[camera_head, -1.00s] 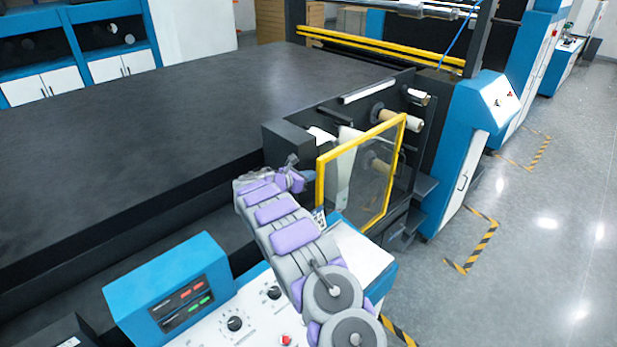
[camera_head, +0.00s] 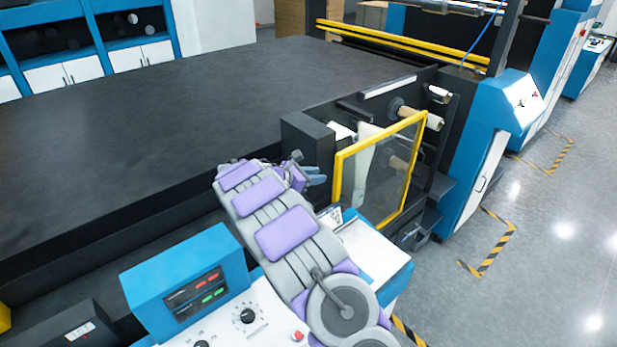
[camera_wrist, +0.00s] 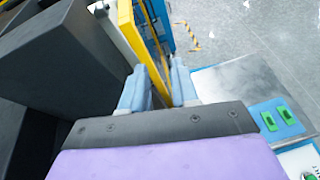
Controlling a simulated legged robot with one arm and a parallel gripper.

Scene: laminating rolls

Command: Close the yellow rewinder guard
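The yellow rewinder guard (camera_head: 338,181) is a yellow frame around a clear panel, standing upright in front of the rollers in the head view. Whether it stands away from the machine at its far edge is hard to tell. My gripper (camera_head: 318,175) is at the guard's near left edge. In the wrist view, my gripper (camera_wrist: 160,84) has its two blue-grey fingers apart, with a gap between them. The guard's yellow edge (camera_wrist: 127,30) runs ahead of the fingers and down toward that gap. I cannot tell whether the fingers touch it.
Rollers (camera_head: 408,112) sit behind the guard on the dark machine side. A dark block (camera_head: 305,140) stands just left of the guard. A blue control box (camera_head: 190,285) and white panel are in front. A blue cabinet (camera_head: 490,150) stands right, with open grey floor (camera_head: 560,230) beyond.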

